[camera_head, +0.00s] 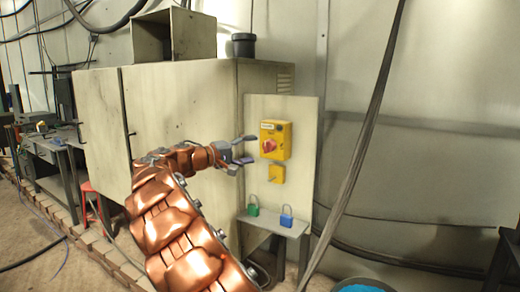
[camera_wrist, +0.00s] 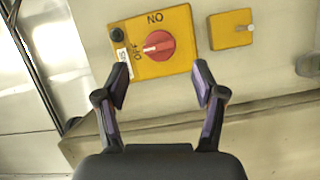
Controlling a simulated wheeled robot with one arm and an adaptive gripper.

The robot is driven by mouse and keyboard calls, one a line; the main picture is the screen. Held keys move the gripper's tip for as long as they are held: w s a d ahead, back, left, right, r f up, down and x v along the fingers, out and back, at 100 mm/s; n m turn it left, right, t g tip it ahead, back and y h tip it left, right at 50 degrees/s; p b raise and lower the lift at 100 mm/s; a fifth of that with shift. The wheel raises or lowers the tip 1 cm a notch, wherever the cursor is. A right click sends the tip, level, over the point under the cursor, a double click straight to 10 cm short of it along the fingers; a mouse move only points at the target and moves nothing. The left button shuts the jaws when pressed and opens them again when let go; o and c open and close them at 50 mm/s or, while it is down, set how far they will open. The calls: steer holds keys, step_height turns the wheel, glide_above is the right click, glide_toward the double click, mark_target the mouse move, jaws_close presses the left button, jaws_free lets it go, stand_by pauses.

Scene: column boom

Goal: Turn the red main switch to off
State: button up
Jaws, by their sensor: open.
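The red main switch (camera_head: 268,145) is a round knob on a yellow box (camera_head: 283,135) mounted on a pale panel. In the wrist view the red knob (camera_wrist: 161,46) has a white mark on its left side, toward the OFF lettering; the ON lettering is above it. My gripper (camera_head: 243,149) is open and empty, just left of the box in the head view. In the wrist view my gripper (camera_wrist: 160,86) has its fingertips spread below the knob, one on each side, apparently not touching it.
A small yellow plate (camera_head: 277,174) is below the box. A green padlock (camera_head: 253,209) and a blue padlock (camera_head: 287,219) rest on a small shelf (camera_head: 262,222). A thick cable (camera_head: 362,145) hangs to the right. A grey cabinet (camera_head: 180,105) stands behind my arm.

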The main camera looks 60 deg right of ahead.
steer(key=v, duration=0.5)
steer(key=shift+w+a, duration=0.1)
steer(key=shift+a, duration=0.25)
steer(key=s+a+f+n+t+y+p, duration=0.1)
steer(key=s+a+f+y, duration=0.4)
steer(key=s+a, duration=0.5)
steer(key=s+a+f+n+t+y+p, duration=0.1)
steer(key=s+a+f+n+y+p, duration=0.2)
steer(key=a, duration=1.7)
steer(key=s+a+f+n+t+y+p, duration=0.2)
steer(key=s+a+f+y, duration=0.6)
steer(key=s+a+f, duration=0.4)
steer(key=s+a+p, duration=0.1)
steer(key=s+a, duration=0.2)
steer(key=s, duration=0.2)
steer(key=shift+s+a+f+y+p, duration=0.25)
steer(key=shift+s+f+y+p, duration=0.05)
steer(key=shift+s+y+p, duration=0.1)
